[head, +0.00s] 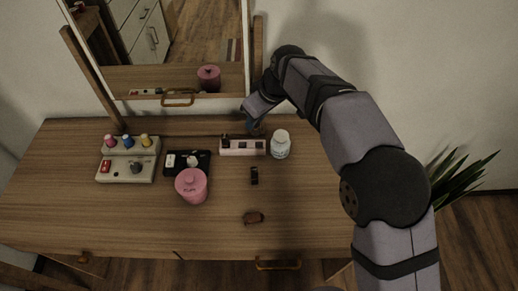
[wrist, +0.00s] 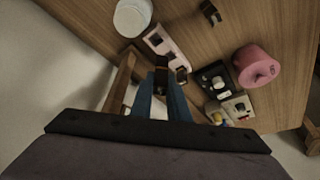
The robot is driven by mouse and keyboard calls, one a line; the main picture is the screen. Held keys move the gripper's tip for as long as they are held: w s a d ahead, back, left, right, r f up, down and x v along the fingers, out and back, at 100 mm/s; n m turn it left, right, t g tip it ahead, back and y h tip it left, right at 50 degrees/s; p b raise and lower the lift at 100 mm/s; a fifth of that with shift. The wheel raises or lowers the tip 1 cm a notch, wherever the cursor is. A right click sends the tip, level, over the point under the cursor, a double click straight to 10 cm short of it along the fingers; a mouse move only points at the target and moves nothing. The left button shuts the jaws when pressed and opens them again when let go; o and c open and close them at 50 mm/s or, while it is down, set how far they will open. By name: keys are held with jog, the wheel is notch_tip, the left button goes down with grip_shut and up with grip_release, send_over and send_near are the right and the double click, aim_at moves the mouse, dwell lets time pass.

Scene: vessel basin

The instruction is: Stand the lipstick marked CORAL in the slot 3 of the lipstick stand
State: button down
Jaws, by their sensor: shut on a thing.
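The lipstick stand (head: 243,152) is a pale pink block near the back of the table; it also shows in the wrist view (wrist: 168,47), with dark slots along its top. A dark piece (head: 225,142) stands at its left end. My gripper (head: 253,126) is just behind the stand's right half in the head view. In the wrist view its blue fingers (wrist: 160,85) are shut on a small dark object (wrist: 160,79), apparently a lipstick. Its label cannot be read, and the head view hides it. A dark lipstick-like piece (head: 254,176) is in front of the stand.
A white bottle (head: 281,144) stands close right of the stand. A black tray (head: 203,168) and a pink jar (head: 191,186) are to the left, beyond them a knobbed box (head: 125,172). The mirror (head: 165,78) rises behind.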

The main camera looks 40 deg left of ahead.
aim_at(259, 141)
jog(key=m+t, duration=0.1)
jog(key=m, duration=0.2)
jog(key=w+m+t, duration=0.1)
jog(key=m, duration=0.1)
jog(key=m+t+h, duration=0.1)
jog(key=m, duration=0.2)
jog(key=shift+w+a+r+m, duration=0.15)
jog(key=shift+w+r+m, duration=0.15)
jog(key=shift+w, duration=0.05)
jog(key=shift+f, duration=0.1)
jog(key=shift+f+p, duration=0.65)
jog(key=shift+f, duration=4.25)
jog(key=shift+f, duration=0.1)
jog(key=shift+f, duration=0.15)
jog(key=c, duration=1.7)
grip_release()
